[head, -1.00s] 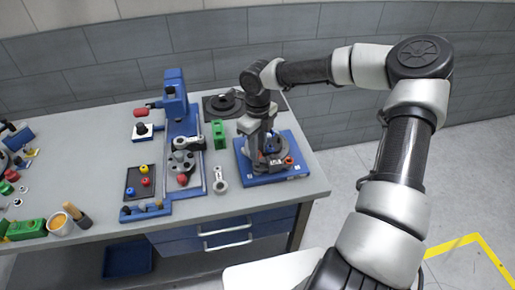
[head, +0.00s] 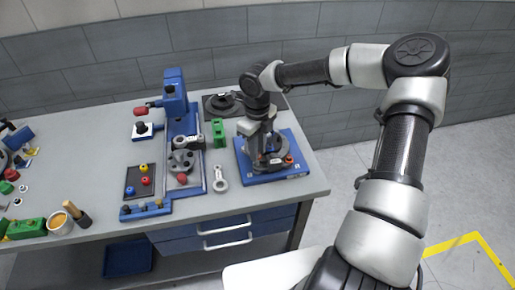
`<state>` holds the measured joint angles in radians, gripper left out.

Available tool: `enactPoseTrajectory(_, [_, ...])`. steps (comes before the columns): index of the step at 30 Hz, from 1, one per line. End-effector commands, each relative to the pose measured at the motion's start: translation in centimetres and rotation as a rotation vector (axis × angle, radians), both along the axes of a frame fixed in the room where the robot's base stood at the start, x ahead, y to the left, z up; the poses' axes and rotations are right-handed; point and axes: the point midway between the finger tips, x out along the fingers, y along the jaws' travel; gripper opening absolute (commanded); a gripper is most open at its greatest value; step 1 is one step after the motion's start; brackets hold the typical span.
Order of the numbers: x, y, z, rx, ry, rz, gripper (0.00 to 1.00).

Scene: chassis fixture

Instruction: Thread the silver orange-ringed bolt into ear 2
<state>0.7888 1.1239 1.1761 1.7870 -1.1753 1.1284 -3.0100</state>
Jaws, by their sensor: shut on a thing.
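The blue fixture plate (head: 291,172) lies at the right end of the bench. A dark grey round chassis part (head: 259,164) sits on it. My gripper (head: 266,151) points down over this part and is shut, close to its upper side. The silver orange-ringed bolt cannot be made out; what is between the fingers is hidden by the gripper and too small to see. A small orange-red spot (head: 289,159) shows at the right of the round part. I cannot tell which ear is ear 2.
Left of the plate are a green block (head: 218,133), a grey ring-ended link (head: 220,180) and a blue press-like stand (head: 175,95). A dark tray (head: 131,188) holds red, yellow and blue knobs. The bench's front right corner is clear.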

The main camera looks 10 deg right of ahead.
Motion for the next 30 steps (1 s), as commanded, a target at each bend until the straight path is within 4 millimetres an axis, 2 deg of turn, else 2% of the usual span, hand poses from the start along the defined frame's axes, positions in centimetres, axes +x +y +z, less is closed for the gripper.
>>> enactPoseTrajectory(30, [0.0, 0.0, -1.4, 0.0, 0.0, 0.0, 0.0])
